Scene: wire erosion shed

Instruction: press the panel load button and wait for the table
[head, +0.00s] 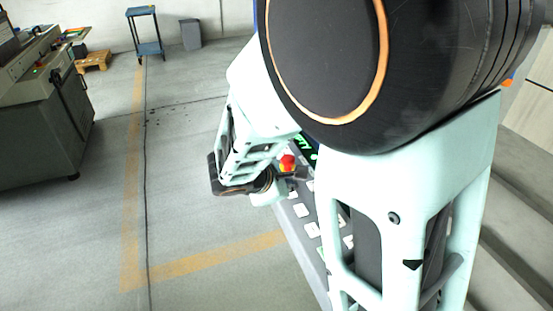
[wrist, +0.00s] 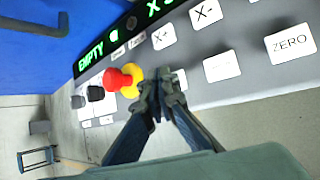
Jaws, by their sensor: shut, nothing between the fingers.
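The control panel (wrist: 225,85) is a grey slab with white keys, seen close in the wrist view and partly behind my arm in the head view (head: 297,222). Its dark display (wrist: 92,58) reads "EMPTY" in green. A red mushroom button (wrist: 116,79) on a yellow collar sits left of my fingers. Keys marked X+ (wrist: 164,36), X- (wrist: 206,13) and ZERO (wrist: 290,43) are readable. I cannot tell which key is load. My gripper (wrist: 162,82) is shut and empty, its tips over the keys right of the red button; whether they touch is unclear. The table cannot be made out.
A blue surface (wrist: 40,60) rises behind the panel. In the head view, a grey machine (head: 40,130) stands at left, with a blue trolley (head: 146,35) and grey bin (head: 190,34) behind. Open floor lies between.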

